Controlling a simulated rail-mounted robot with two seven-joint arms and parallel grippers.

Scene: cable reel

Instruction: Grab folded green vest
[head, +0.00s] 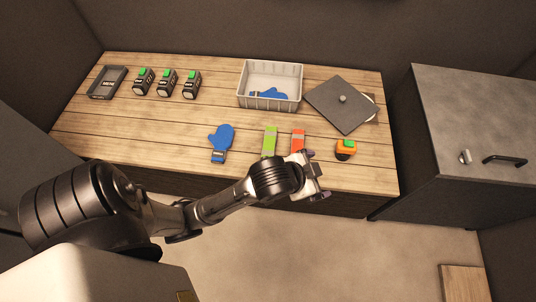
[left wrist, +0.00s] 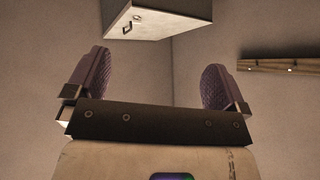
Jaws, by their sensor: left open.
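The folded green vest (head: 269,141) lies on the wooden table near its front edge, a narrow green strip with a grey part. A similar folded orange vest (head: 298,138) lies just to its right. My left gripper (head: 318,175) is in front of the table's edge, right of the green vest and apart from it. In the left wrist view my left gripper (left wrist: 158,82) is open, with two purple padded fingers spread and nothing between them. The vests do not show in that view. My right gripper is not in view.
On the table (head: 120,130) are a blue mitt (head: 220,138), a grey crate (head: 270,103) with blue mitts, a dark square lid (head: 341,104), an orange-green item (head: 345,147), black boxes (head: 167,82) and a dark tray (head: 108,81). A grey cabinet (head: 470,120) stands right.

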